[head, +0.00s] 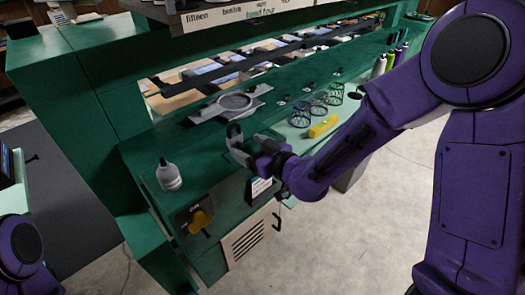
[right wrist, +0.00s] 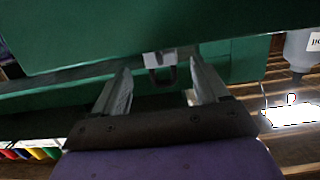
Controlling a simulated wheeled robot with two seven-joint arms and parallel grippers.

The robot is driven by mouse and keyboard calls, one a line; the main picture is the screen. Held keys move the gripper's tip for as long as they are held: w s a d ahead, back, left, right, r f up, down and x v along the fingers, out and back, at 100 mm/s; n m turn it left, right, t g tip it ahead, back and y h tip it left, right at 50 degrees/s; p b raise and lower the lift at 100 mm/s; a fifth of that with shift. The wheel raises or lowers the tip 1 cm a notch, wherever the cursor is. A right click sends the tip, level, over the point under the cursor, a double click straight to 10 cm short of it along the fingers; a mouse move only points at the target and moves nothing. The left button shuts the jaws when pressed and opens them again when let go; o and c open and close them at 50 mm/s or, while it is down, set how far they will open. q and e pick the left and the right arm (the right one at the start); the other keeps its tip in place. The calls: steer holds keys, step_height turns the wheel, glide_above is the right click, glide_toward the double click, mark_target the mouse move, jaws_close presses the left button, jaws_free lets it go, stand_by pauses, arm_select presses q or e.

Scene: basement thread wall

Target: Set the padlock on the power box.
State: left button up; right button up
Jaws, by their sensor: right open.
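My right gripper (head: 238,143) reaches in from the right over the green bench. In the right wrist view its two fingers (right wrist: 160,78) are apart. Between their tips is a small grey block with a dark loop, which looks like the padlock (right wrist: 160,61). It stands against green, and I cannot tell whether the fingers touch it. In the head view I cannot make the padlock out behind the gripper. A dark panel with a yellow handle (head: 202,220), probably the power box, is on the bench front, lower left of my gripper. My left gripper is out of the head view.
A grey-white bottle (head: 168,176) stands left of my right gripper. A grey round-dished fixture (head: 235,104) lies behind it. Wire baskets (head: 319,107), a yellow block (head: 323,126) and thread spools (head: 379,66) are to the right. A vented cream panel (head: 248,238) is below.

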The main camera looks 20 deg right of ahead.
steer(key=p+v, duration=0.7)
steer(key=p, duration=0.1)
steer(key=shift+s+p, duration=0.3)
steer(key=s+d+f+m+g+h, duration=0.35)
steer(key=s+f, duration=0.35)
steer(key=f, duration=0.4)
steer(key=s+d+f+m+g+h, duration=0.3)
steer(key=s+d+f+m+g, duration=0.1)
steer(key=s+f, duration=0.5)
steer(key=s+d+f+m+g+h, duration=0.2)
steer(key=s+f+m+g, duration=0.1)
steer(key=s, duration=0.6)
step_height(320, 180, down, 3)
steer(key=shift+s+d+r+g, duration=0.1)
steer(key=shift+s+d+g, duration=0.2)
steer(key=shift+g, duration=0.15)
steer(key=shift+w, duration=0.1)
